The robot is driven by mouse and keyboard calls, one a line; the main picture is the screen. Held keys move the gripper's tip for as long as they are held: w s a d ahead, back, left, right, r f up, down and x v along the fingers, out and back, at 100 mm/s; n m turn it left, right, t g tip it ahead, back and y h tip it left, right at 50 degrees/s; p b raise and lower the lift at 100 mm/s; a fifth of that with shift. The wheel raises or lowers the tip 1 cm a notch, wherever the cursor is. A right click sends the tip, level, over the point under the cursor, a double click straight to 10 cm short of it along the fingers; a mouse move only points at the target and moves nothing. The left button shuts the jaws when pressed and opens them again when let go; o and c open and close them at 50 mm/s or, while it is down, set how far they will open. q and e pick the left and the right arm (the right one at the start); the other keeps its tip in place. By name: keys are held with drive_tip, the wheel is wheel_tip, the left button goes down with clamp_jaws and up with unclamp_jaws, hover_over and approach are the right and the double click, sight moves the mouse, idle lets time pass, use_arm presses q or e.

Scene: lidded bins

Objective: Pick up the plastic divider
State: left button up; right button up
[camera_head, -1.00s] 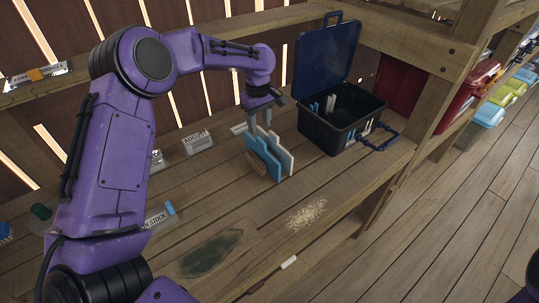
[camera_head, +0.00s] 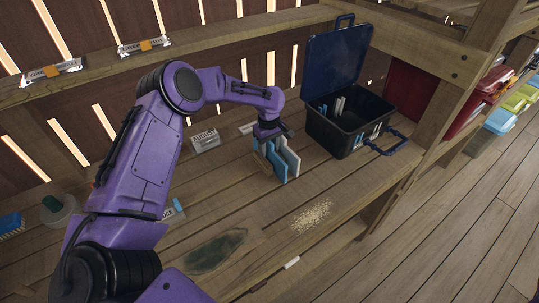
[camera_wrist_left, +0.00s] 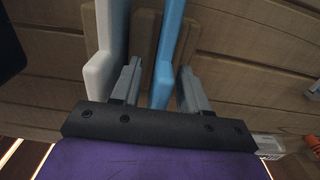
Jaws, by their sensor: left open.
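A blue plastic divider (camera_head: 277,165) and a white one (camera_head: 291,160) stand upright side by side at a brown wooden holder (camera_head: 261,164) on the plank shelf. My left gripper (camera_head: 268,144) is over them, pointing down. In the left wrist view, my open left gripper (camera_wrist_left: 160,88) has the blue divider (camera_wrist_left: 168,62) between its fingers, apart from the left finger and nearer to the right one. The white divider (camera_wrist_left: 104,45) is outside the left finger. In the head view, the wrist hides the fingertips. My right gripper is not in view.
An open dark blue lidded bin (camera_head: 340,134) with divider-like pieces inside stands to the right, its lid (camera_head: 337,65) raised. A pile of crumbs (camera_head: 311,215) and a dark stain (camera_head: 214,250) mark the front planks.

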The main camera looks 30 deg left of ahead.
use_arm(q)
clamp_jaws()
drive_tip(key=shift+r, duration=0.1)
